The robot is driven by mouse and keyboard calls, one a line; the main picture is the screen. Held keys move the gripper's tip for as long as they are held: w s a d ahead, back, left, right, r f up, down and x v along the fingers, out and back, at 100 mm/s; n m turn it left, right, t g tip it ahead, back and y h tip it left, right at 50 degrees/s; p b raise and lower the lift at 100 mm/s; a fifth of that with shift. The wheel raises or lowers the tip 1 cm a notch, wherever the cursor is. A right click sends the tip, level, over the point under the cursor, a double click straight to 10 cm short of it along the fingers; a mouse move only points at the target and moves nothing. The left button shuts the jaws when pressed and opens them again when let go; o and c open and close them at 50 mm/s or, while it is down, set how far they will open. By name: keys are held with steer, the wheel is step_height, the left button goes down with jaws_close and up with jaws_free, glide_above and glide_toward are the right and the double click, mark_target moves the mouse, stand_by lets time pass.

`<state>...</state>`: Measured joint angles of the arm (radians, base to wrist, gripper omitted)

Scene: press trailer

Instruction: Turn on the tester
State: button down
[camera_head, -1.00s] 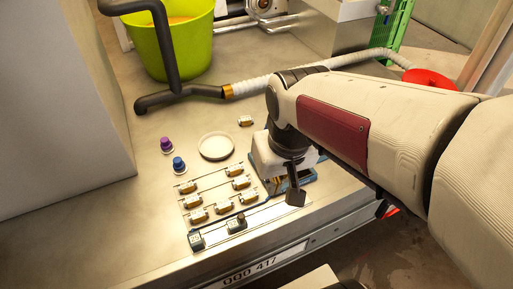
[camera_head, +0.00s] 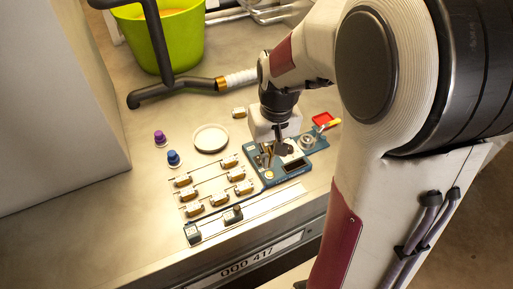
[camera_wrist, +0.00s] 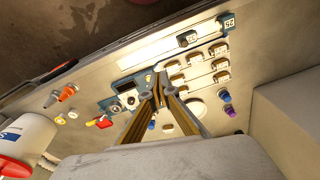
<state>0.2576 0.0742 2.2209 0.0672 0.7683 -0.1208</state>
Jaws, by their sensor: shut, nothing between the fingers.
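The tester appears to be the blue device (camera_head: 292,170) with a dark display at the table's front right. In the wrist view the blue device (camera_wrist: 122,84) shows a dark window and a round knob-like part beside my fingers. My gripper (camera_head: 284,150) points down over the tester in the head view and hides part of its top. In the wrist view my gripper (camera_wrist: 158,82) has its fingertips together and empty, close to the tester's edge. I cannot tell whether they touch it. The tester's switch cannot be made out clearly.
Several small boxed parts (camera_head: 231,175) stand in rows left of the tester. A white dish (camera_head: 210,138), a purple capsule (camera_head: 160,137) and a blue capsule (camera_head: 174,158) lie farther left. A green bucket (camera_head: 180,40) stands at the back.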

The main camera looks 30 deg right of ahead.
steer(key=w+d+f+n+t, duration=0.1)
steer(key=w+d+f, duration=0.2)
steer(key=w, duration=0.4)
steer(key=w+d+f+n, duration=0.1)
steer(key=w+d+f, duration=0.3)
steer(key=w, duration=0.3)
steer(key=shift+f+t, duration=0.35)
steer(key=shift+t, duration=0.05)
steer(key=shift+f, duration=0.2)
glide_above(259, 160)
steer(key=s, duration=0.2)
steer(key=x, duration=0.3)
steer(key=s+x, duration=0.1)
steer(key=x, duration=0.3)
steer(key=s+x, duration=0.1)
steer(key=x, duration=0.3)
steer(key=shift+s+d+f, duration=0.15)
steer(key=shift+d+f, duration=0.05)
steer(key=shift+d, duration=0.05)
steer(key=shift+s+f, duration=0.1)
steer(key=shift+f, duration=1.05)
steer(key=shift+f, duration=0.1)
